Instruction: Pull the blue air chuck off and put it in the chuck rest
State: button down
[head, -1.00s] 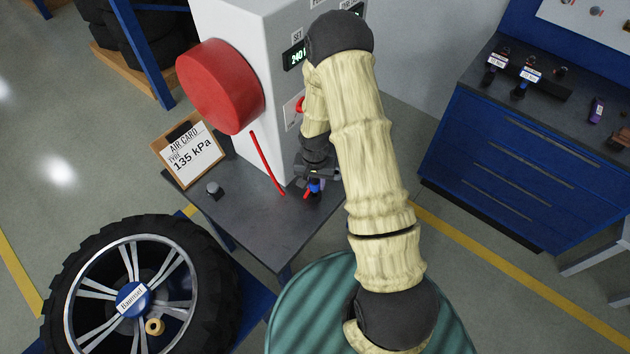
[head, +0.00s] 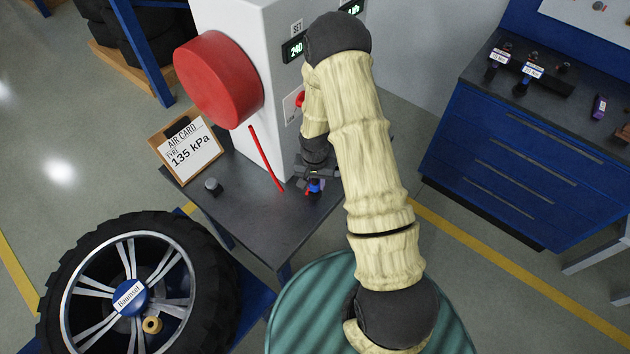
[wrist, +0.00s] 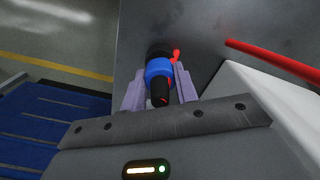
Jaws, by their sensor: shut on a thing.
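The blue air chuck (head: 316,186) is at the right side of the grey bench top, in front of the white machine. My gripper (head: 313,177) is shut on it. In the wrist view, the chuck (wrist: 159,70) has a blue collar, a black end towards me and a red lever or hose piece beside it. It sits between the two pale purple fingers of my gripper (wrist: 160,84). A black round part shows at the chuck's far end against the bench. I cannot tell whether that is the chuck rest or part of the chuck.
The white machine (head: 245,100) carries a red drum (head: 218,83), and a red hose (head: 266,158) hangs beside it. An air card (head: 190,152) and a small grey knob (head: 213,187) stand on the bench (head: 250,215). A wheel (head: 215,285) lies front left. Blue drawers (head: 500,170) stand right.

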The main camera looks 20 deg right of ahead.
jog(key=shift+f+b, duration=0.4)
jog(key=shift+f, duration=0.25)
jog(key=c, duration=1)
grip_release()
notch_tip(320, 180, up, 17)
jog(key=b, duration=0.1)
jog(key=shift+r, duration=0.2)
jog(key=s+r+n+t, duration=0.2)
jog(key=s+r+n, duration=0.2)
jog(key=s+r, duration=0.4)
jog(key=s, duration=0.6)
jog(key=shift+s+r+n+t, duration=0.2)
jog(key=shift+n+t, duration=0.1)
jog(key=shift+n, duration=0.1)
